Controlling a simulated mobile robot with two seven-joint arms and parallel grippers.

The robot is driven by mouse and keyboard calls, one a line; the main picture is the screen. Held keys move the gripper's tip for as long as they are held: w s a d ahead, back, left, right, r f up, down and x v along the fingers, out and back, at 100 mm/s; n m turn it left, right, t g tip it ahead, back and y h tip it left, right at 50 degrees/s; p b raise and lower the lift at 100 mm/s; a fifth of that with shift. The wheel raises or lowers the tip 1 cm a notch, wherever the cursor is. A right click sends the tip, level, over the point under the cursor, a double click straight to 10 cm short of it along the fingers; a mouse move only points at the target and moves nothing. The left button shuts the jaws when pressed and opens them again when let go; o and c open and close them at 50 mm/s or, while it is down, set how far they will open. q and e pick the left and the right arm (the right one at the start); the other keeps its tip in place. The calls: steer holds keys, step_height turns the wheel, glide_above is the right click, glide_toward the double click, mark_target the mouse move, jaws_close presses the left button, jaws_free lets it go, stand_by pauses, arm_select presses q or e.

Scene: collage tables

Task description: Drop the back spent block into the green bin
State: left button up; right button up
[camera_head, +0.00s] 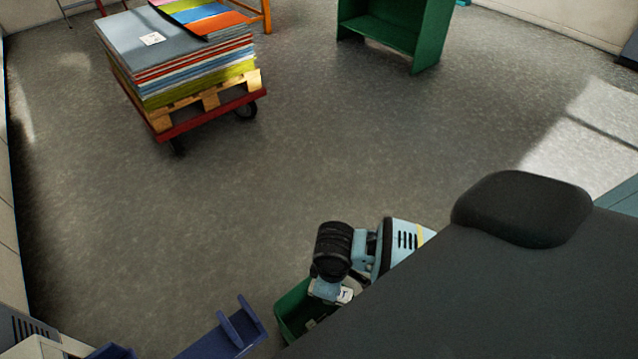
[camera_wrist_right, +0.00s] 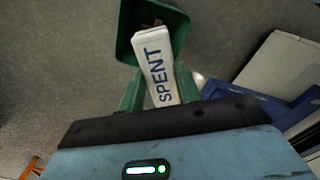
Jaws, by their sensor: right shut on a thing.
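A white block lettered SPENT (camera_wrist_right: 157,62) is held between the green fingers of my right gripper (camera_wrist_right: 160,88) in the right wrist view. The gripper is shut on it. The open green bin (camera_wrist_right: 127,25) lies beyond the block's far end in that view, which overlaps the opening. In the head view the green bin (camera_head: 292,312) is at the bottom centre, partly hidden by my right arm. My right gripper (camera_head: 328,292) is over the bin, with a bit of the white block (camera_head: 346,295) showing. I cannot tell the block's exact height above the rim. My left gripper is not in view.
A dark blue piece (camera_head: 225,335) with a raised rib stands left of the bin. A red cart (camera_head: 215,112) with stacked coloured sheets and a green cabinet (camera_head: 430,40) stand farther back. The grey floor between is clear.

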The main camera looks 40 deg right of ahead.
arm_select(q)
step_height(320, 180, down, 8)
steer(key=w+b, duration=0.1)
steer(key=b, duration=0.8)
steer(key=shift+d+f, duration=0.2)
arm_select(e)
steer(key=w+d+f+n, duration=0.1)
steer(key=w+f+n, duration=0.1)
steer(key=f+n, duration=0.3)
steer(key=w+d+f+n, duration=0.2)
steer(key=f+n, duration=0.3)
steer(key=f, duration=0.9)
steer(key=shift+w+d+n, duration=0.15)
steer(key=shift+w+n, duration=0.25)
steer(key=shift+w, duration=0.35)
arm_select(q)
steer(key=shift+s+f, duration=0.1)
arm_select(e)
steer(key=shift+f, duration=0.2)
arm_select(q)
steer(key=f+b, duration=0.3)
steer(key=b, duration=0.1)
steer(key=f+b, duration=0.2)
steer(key=b, duration=0.1)
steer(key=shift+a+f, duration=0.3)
arm_select(e)
step_height(320, 180, down, 6)
steer(key=shift+r, duration=0.1)
